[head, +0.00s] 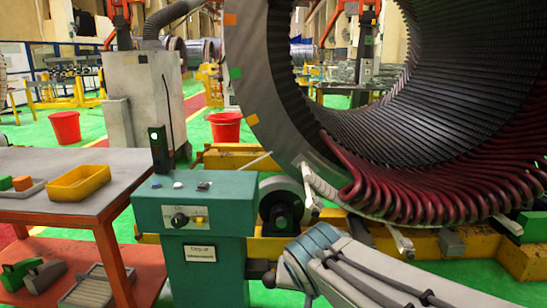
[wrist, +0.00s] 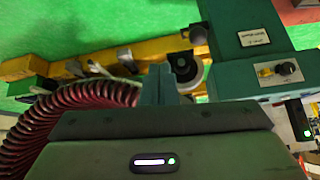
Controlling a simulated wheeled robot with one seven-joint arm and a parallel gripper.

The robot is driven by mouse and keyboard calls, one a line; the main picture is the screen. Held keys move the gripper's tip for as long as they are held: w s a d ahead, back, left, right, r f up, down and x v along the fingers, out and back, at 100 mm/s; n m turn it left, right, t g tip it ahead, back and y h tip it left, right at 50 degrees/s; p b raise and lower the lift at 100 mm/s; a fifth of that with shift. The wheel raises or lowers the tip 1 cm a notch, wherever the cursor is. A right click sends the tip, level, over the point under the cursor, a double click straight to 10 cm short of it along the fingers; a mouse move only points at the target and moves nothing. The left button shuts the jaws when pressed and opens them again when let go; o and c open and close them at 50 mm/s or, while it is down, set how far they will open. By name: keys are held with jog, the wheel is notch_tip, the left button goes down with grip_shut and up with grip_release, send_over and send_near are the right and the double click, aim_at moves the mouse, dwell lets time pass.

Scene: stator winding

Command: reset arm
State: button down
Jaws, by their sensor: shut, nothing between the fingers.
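My gripper (wrist: 158,84) shows in the wrist view as teal fingers standing together above the dark gripper body, shut and empty. In the head view, my light grey arm with a blue band (head: 312,252) reaches in at the bottom centre-right; I cannot make out the fingers there. The large stator (head: 262,75) stands at the right with dark red coils (head: 400,195) along its lower inner rim.
A teal control box (head: 195,213) with a knob stands left of my arm; it shows at upper right in the wrist view (wrist: 245,45). A table (head: 60,205) with a yellow bin (head: 78,182) is at the left. Yellow beams (head: 420,243) support the stator. Two red buckets (head: 65,127) stand behind.

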jog(key=s+d+r+n+g+p, duration=0.1)
jog(key=s+d+r+g+p, duration=0.3)
jog(key=s+d+r+p, duration=0.4)
notch_tip(320, 180, up, 3)
jog(key=s+p, duration=0.2)
jog(key=p, duration=0.5)
jog(key=shift+d+f+n+y+p, duration=0.2)
jog(key=shift+n+y+p, duration=0.1)
jog(key=shift+p, duration=0.1)
